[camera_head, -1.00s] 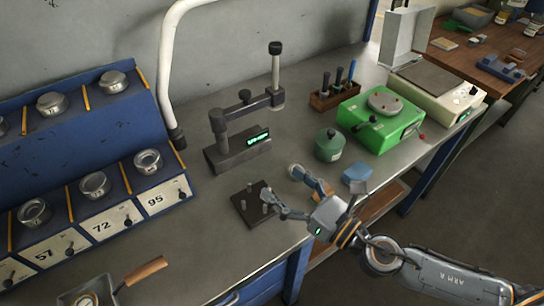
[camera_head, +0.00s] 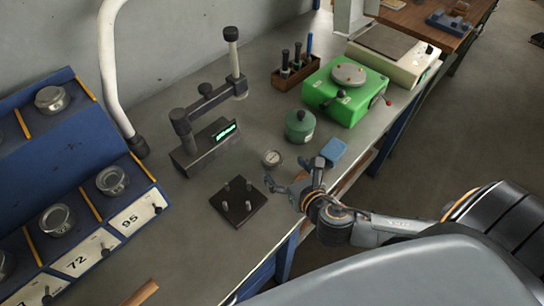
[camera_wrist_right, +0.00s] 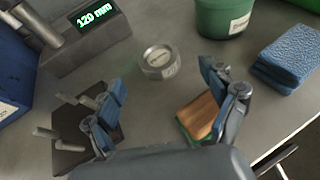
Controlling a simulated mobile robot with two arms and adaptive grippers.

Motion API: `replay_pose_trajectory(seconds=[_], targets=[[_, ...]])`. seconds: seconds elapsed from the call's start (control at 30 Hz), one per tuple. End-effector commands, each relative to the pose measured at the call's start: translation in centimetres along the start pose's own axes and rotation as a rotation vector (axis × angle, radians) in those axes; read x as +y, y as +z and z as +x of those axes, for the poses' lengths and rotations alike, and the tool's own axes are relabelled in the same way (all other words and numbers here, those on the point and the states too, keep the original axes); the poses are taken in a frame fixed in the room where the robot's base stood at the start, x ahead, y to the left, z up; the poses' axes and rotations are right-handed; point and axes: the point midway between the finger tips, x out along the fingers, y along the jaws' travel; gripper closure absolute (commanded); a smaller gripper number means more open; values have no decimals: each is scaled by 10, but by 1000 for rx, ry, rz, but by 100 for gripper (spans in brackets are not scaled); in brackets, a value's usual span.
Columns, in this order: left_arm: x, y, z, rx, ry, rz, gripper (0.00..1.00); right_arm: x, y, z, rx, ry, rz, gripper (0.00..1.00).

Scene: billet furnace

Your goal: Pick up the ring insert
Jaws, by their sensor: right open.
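The ring insert (camera_head: 272,158), a small round metallic piece with a pale centre, lies on the grey bench between the peg plate and the green canister. In the right wrist view the ring insert (camera_wrist_right: 160,61) sits just beyond the gap between my fingers. My right gripper (camera_head: 294,172) is open and empty, its fingers spread on the near side of the ring insert and apart from it. The right wrist view shows both fingers of the gripper (camera_wrist_right: 161,80). My left gripper is not in view.
A dark plate with upright pegs (camera_head: 238,202) lies left of the gripper. A measuring stand (camera_head: 205,150) stands behind it. A green canister (camera_head: 300,126) and a blue sponge (camera_head: 333,150) are close by. A wood-and-green block (camera_wrist_right: 200,116) lies beneath the right finger.

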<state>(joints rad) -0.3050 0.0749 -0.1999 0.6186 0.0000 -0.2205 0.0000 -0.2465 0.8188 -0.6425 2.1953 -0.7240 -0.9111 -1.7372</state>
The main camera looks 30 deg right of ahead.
Motion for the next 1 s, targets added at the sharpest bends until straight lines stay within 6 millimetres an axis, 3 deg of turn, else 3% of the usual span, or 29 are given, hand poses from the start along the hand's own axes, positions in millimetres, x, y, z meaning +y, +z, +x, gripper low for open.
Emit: replay_pose_trajectory(seconds=[0.17, 0.47, 0.77, 1.0], targets=[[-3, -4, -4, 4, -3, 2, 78, 1, 2, 12, -1, 1, 2, 16], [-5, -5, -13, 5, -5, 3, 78, 3, 3, 53, -1, 0, 2, 16], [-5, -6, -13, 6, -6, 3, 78, 3, 1, 58, 1, 2, 1, 16], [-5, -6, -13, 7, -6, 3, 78, 3, 1, 57, 1, 1, 1, 65]])
